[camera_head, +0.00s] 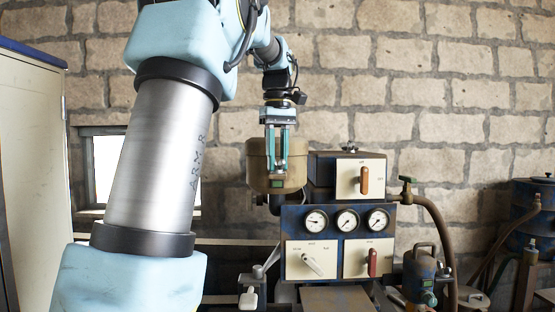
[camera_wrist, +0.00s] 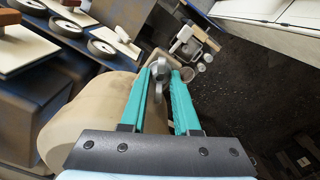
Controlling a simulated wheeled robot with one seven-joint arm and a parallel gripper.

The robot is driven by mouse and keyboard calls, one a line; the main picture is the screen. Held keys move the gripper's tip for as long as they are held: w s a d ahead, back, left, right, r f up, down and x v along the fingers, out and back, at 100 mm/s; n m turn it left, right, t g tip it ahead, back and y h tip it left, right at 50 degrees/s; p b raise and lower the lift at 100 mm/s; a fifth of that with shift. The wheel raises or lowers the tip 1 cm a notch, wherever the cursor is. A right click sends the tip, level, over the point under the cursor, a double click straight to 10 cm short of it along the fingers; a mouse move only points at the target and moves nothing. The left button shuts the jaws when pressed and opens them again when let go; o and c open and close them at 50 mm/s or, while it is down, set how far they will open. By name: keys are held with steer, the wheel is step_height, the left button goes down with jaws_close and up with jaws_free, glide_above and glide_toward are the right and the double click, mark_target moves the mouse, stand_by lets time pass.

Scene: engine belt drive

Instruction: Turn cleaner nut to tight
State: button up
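The grey cleaner nut (camera_wrist: 158,70) stands out from the tan air cleaner drum (camera_wrist: 82,118) in the wrist view. In the head view my gripper (camera_head: 277,168) points down over the tan cleaner (camera_head: 256,168), left of the gauge panel. The nut itself is hard to make out there, hidden by the fingers.
The blue panel (camera_head: 333,220) with several gauges and levers stands right of and below the cleaner. A valve with a hose (camera_head: 425,203) is further right. A tall cabinet (camera_head: 30,170) stands at the left.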

jaws_close()
stand_by(0.3)
steer(key=shift+r+m+p, duration=0.15)
steer(key=shift+m+p, duration=0.7)
steer(key=shift+m, duration=0.25)
steer(key=shift+m+p, duration=0.85)
steer(key=shift+m, duration=0.95)
steer(key=o, duration=0.5)
jaws_free()
steer(key=shift+o, duration=0.2)
